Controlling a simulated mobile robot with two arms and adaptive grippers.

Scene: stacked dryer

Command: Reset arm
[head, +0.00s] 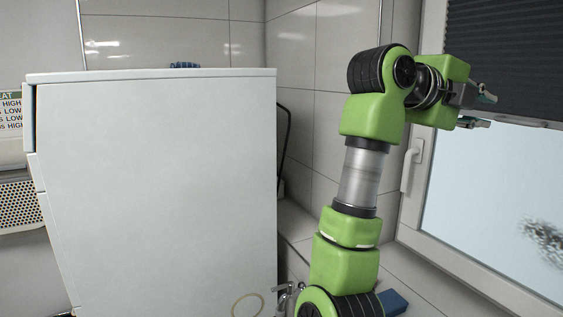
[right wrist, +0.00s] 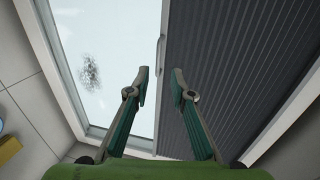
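My right arm (head: 358,180) rises at the right of the head view, bent at the top so that its right gripper (head: 486,110) points right toward the window. In the right wrist view the right gripper (right wrist: 160,80) shows two fingers apart with nothing between them; it is open and empty in front of the window and its dark blind. My left gripper is not in view.
The white dryer cabinet (head: 160,190) fills the left middle of the head view. A window (head: 480,200) with a dark pleated blind (head: 510,60) and a white handle (head: 409,165) is at the right. A blue object (head: 394,302) lies low beside my arm.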

